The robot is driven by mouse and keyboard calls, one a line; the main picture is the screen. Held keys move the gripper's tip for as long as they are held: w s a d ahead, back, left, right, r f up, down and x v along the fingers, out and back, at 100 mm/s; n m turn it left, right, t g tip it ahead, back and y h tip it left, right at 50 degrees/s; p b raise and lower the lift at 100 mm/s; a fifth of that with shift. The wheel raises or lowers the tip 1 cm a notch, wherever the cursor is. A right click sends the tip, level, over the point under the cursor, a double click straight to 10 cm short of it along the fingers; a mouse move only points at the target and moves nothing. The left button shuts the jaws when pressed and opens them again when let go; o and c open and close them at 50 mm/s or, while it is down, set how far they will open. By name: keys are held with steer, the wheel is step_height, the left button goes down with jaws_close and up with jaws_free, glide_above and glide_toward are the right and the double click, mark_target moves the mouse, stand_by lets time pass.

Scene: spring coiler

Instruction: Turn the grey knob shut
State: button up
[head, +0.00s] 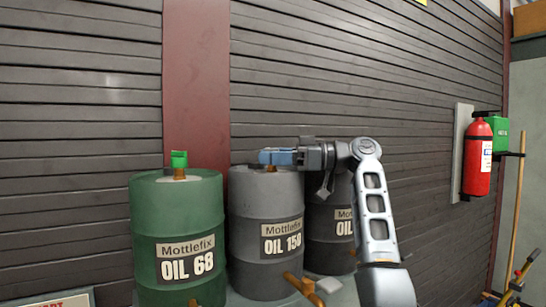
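My gripper (277,157), with blue fingers, is level over the top of the grey drum (262,215) labelled OIL 150, reaching in from the right. A small brass fitting (270,168) shows just under the fingers on the drum's top. No grey knob is clearly visible on that fitting; the fingers cover the place above it. I cannot tell whether the fingers are apart or closed on something. A brass tap (300,285) low at the front of the drum has a pale grey piece (328,286) beside it.
A green drum (178,235) labelled OIL 68, with a green knob (179,159) on top, stands at left. A dark drum (325,235) stands partly behind my arm. A slatted wall (370,75) rises behind. A red extinguisher (478,160) hangs at right.

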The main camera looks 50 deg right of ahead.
steer(key=shift+o, duration=0.2)
steer(key=b+v, duration=0.1)
steer(key=v, duration=0.6)
steer(key=shift+s+d, duration=0.25)
steer(key=shift+s, duration=0.05)
stand_by(0.5)
